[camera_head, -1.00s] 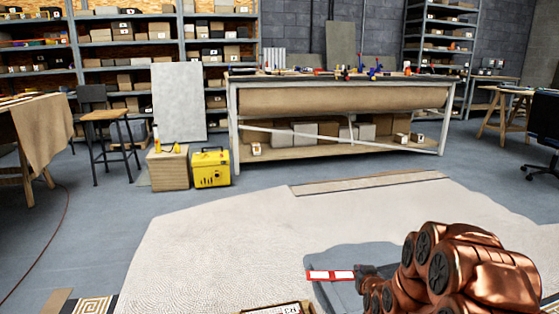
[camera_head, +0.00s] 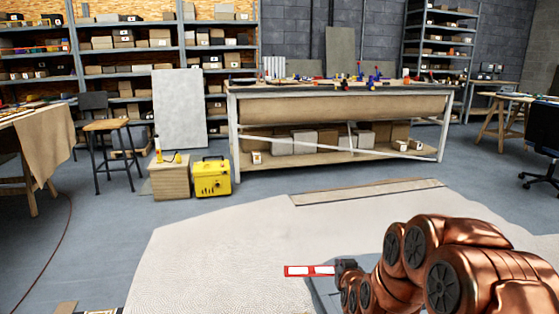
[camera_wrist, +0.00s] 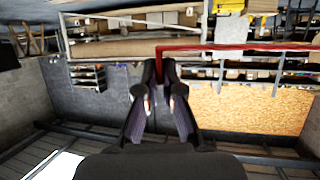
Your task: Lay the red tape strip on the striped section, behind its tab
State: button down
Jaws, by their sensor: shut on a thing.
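The red tape strip (camera_head: 297,271), red with pale rectangles along it, sticks out to the left of my gripper (camera_head: 342,267) in the head view. My gripper is shut on its right end and holds it level, above the pale floor covering. In the wrist view, which looks upside down, the strip (camera_wrist: 240,47) runs right from between the fingertips (camera_wrist: 165,65). Its tab cannot be made out. I cannot identify the striped section in either view.
A pale textured sheet (camera_head: 215,255) covers the floor ahead, with a flat board (camera_head: 365,191) at its far edge. A long workbench (camera_head: 335,85) stands behind. A yellow case (camera_head: 212,178) and a wooden box (camera_head: 170,180) stand left of it. The strip's surroundings look clear.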

notch_tip(320, 180, up, 29)
jog(key=p, duration=2.7)
jog(key=shift+f, duration=0.1)
